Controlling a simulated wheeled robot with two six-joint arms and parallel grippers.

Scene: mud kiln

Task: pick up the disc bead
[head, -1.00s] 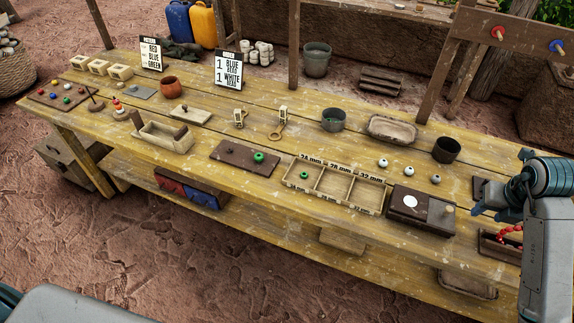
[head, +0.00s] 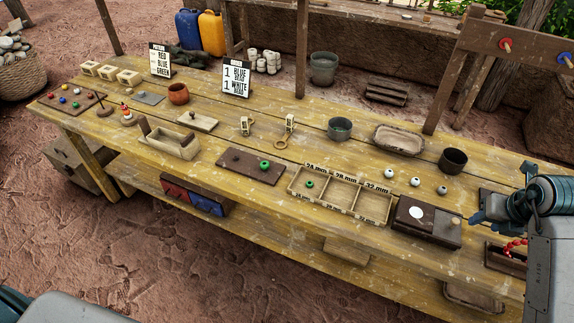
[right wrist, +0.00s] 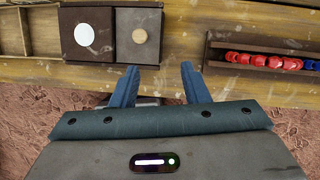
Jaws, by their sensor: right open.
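No bead is marked as the disc bead, so I cannot tell for sure which it is. A round green bead (head: 265,165) lies on the dark brown board (head: 236,160) mid-table. Another green bead (head: 310,184) lies in the left compartment of the sorting tray (head: 341,207), by the 24 mm label. My right gripper (head: 476,216) is at the table's right end, far from both green beads. In the right wrist view its fingers (right wrist: 160,72) are apart with nothing between them, near the front edge of a dark box. My left gripper is not in view.
The dark box (head: 409,230) has a white circle and a tan round piece (right wrist: 140,35) on top. A narrow rack (right wrist: 264,60) with red and blue beads lies right of it. Several pale beads (head: 415,181) sit behind the tray. A dark cup (head: 453,160) stands nearby.

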